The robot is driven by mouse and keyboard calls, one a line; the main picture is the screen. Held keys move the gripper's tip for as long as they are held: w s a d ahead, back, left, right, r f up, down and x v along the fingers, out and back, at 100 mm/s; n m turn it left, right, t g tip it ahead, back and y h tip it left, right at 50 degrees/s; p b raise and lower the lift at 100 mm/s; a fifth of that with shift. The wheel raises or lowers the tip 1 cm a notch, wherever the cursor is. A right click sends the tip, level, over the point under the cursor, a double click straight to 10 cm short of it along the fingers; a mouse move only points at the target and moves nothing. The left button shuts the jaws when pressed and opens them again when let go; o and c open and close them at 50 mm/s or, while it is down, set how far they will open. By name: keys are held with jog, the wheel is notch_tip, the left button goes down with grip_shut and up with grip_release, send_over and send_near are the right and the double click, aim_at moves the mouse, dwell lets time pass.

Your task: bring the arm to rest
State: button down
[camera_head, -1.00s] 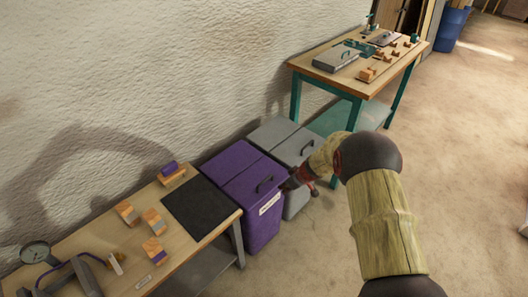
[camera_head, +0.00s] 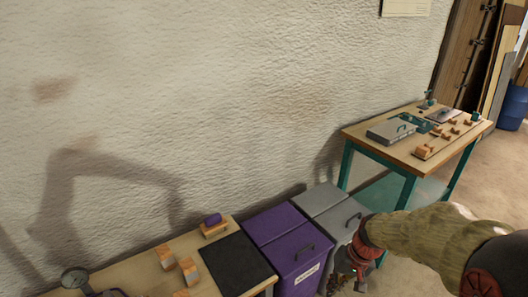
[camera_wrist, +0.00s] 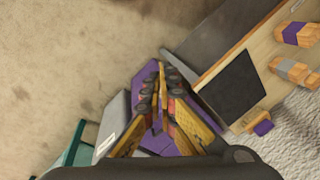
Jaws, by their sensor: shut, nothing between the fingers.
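My arm reaches in from the lower right of the head view, with my gripper (camera_head: 343,284) pointing down in front of the bins, low in the picture. In the wrist view my gripper (camera_wrist: 162,72) shows with its fingers together and nothing between them. The purple bin (camera_head: 283,243) with its lid down stands close to the gripper in the picture. It also shows behind the fingers in the wrist view (camera_wrist: 137,84). The gap between gripper and bin cannot be judged exactly.
A grey bin (camera_head: 322,200) stands beside the purple one. The near bench (camera_head: 148,284) bears a black mat (camera_head: 236,266), several wooden blocks and a dial gauge (camera_head: 75,278). A green-legged table (camera_head: 412,158) with a grey case (camera_head: 391,131) stands farther right.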

jog(key=s+r+t+h+p, duration=0.1)
jog(key=s+r, duration=0.4)
jog(key=r, duration=0.3)
jog(key=s+r+n+t+p, duration=0.1)
jog(key=s+r+t, duration=0.1)
jog(key=s+r, duration=0.3)
jog(key=s+a+r+t+h+p, duration=0.1)
jog(key=s+r, duration=0.4)
jog(key=r, duration=0.6)
jog(key=shift+s+r+t+h, duration=0.3)
jog(key=shift+r+t, duration=0.05)
jog(key=shift+t, duration=0.25)
